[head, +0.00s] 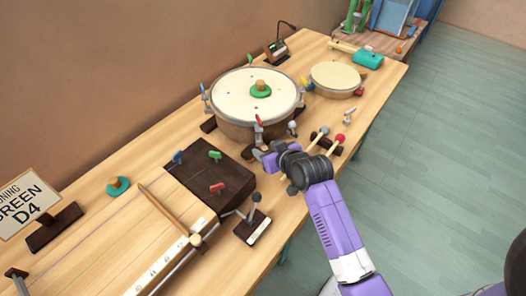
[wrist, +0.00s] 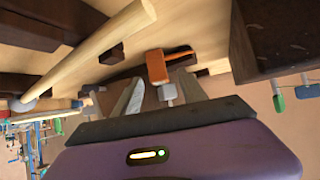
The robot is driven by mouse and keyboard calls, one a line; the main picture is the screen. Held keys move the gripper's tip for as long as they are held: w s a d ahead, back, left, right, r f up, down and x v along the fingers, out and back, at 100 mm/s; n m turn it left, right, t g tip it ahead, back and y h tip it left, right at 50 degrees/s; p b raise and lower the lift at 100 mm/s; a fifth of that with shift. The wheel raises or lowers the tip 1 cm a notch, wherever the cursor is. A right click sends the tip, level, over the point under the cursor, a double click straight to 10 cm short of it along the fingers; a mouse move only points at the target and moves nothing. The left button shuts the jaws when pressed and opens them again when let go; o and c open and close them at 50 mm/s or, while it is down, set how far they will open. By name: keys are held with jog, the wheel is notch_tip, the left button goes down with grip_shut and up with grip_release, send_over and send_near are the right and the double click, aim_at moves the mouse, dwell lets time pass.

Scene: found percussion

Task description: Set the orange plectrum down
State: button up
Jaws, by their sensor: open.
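An orange block-like piece (wrist: 157,68), which looks like the plectrum, shows in the wrist view just past and between my fingertips. A small pale tab (wrist: 167,92) is below it in the picture. My gripper (wrist: 160,88) is open, with one finger on each side of that tab. I cannot tell whether the fingers touch either piece. In the head view my gripper (head: 264,156) is low over the table, between the big drum (head: 232,126) and the dark box (head: 204,190). The orange piece cannot be made out there.
Two mallets (head: 336,142) lie on a dark rest right of my gripper. A lever on a base (head: 253,226) stands at the front edge. A smaller drum (head: 335,80) is farther back.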

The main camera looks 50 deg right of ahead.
jog(key=shift+w+d+f, duration=0.1)
jog(key=shift+w+f, duration=0.1)
jog(key=shift+w, duration=0.1)
jog(key=shift+c, duration=0.2)
grip_shut()
